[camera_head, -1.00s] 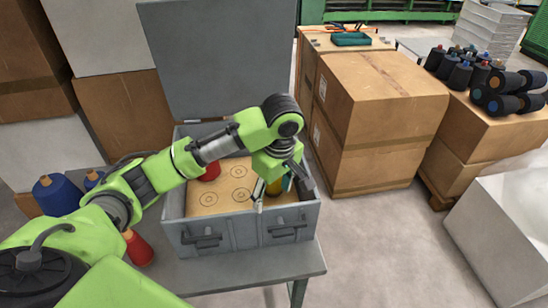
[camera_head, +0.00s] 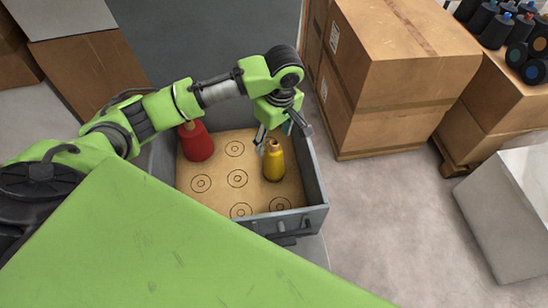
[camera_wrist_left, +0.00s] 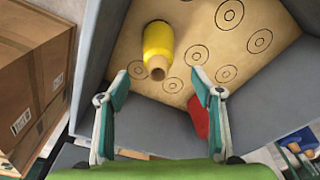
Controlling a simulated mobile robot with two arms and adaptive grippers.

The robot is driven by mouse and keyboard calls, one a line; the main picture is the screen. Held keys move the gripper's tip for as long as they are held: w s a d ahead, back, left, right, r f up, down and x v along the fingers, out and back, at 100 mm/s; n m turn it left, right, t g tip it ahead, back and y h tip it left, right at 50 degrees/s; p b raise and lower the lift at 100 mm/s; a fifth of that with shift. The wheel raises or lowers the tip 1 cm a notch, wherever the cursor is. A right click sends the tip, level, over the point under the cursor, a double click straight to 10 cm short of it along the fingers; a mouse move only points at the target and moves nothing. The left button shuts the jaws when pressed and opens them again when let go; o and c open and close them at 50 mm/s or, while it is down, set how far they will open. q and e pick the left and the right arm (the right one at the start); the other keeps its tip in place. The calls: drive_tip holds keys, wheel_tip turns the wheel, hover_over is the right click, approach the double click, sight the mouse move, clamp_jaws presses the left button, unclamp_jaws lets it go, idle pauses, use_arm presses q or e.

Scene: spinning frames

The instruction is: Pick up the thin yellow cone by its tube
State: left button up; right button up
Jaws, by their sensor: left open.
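The yellow cone (camera_head: 273,163) stands upright in an open grey box at its right side, on a tan board. In the left wrist view the yellow cone (camera_wrist_left: 158,42) shows its bare brown tube (camera_wrist_left: 157,68) pointing toward the camera. My left gripper (camera_head: 284,130) is right above the cone's top and partly hides the tube in the head view. In the left wrist view the left gripper (camera_wrist_left: 160,84) is open, its two teal fingers apart, with the tube end just beyond the fingertips and nothing held. My right gripper is not in view.
The grey box (camera_head: 318,178) has walls close around the cone. A red cone (camera_head: 198,143) stands on the tan board (camera_head: 215,190), whose other ringed spots are empty. Stacked cardboard boxes (camera_head: 395,100) stand to the right. Dark cones (camera_head: 510,30) lie at the far right.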

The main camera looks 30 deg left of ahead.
sight(273, 141)
use_arm(q)
drive_tip(key=f, duration=0.2)
drive_tip(key=shift+w+a+f, duration=0.2)
drive_tip(key=shift+f, duration=0.5)
wheel_tip(273, 141, down, 4)
drive_tip(key=shift+r+p, duration=0.2)
drive_tip(key=shift+p, duration=0.45)
drive_tip(key=shift+f, duration=0.45)
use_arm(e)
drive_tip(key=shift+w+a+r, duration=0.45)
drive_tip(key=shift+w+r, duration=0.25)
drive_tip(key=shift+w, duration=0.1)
use_arm(q)
drive_tip(key=c, duration=1.3)
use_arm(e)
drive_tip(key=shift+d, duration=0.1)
